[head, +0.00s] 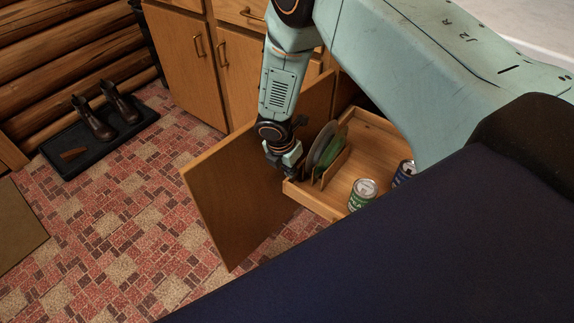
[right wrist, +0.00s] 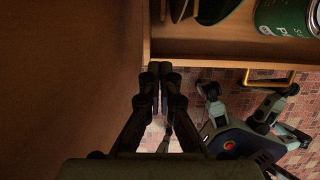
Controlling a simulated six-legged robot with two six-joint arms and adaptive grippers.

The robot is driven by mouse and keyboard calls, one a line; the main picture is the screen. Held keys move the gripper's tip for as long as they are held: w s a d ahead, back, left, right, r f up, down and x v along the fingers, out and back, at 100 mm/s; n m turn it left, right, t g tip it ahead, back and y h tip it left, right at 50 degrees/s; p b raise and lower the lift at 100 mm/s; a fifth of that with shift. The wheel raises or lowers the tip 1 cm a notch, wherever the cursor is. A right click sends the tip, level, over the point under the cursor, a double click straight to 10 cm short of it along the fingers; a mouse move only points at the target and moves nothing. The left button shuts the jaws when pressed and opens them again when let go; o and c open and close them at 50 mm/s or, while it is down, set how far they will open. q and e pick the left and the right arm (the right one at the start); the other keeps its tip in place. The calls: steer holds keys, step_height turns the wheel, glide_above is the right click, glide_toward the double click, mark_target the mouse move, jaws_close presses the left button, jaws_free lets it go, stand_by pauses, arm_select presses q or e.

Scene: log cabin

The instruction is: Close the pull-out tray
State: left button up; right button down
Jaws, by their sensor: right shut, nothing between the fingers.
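The wooden pull-out tray (head: 366,152) is slid out from the lower cabinet, beside an open cabinet door (head: 228,200). It carries upright plates (head: 322,146) in a divider, a green can (head: 361,194) and a dark blue can (head: 404,172). My right gripper (head: 290,172) is at the tray's front left corner, between the tray and the open door. In the right wrist view its shut, empty fingers (right wrist: 162,72) point at the end of the tray's front board (right wrist: 225,48); I cannot tell whether they touch it. My left gripper is out of view.
The open door stands close on the left of my right arm. More closed cabinet doors (head: 190,55) line the back. A boot tray (head: 65,150) with boots lies by the log wall. The brick-patterned floor (head: 140,215) left of the door is clear.

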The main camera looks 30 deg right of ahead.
steer(key=shift+b+x, duration=0.3)
steer(key=shift+x, duration=0.8)
steer(key=shift+w+d+r+b, duration=0.15)
steer(key=shift+w+d+b, duration=0.2)
steer(key=shift+d, duration=0.55)
steer(key=shift+w+d+r+b, duration=0.15)
steer(key=shift+w+d, duration=0.25)
steer(key=shift+d, duration=0.45)
steer(key=shift+d, duration=0.1)
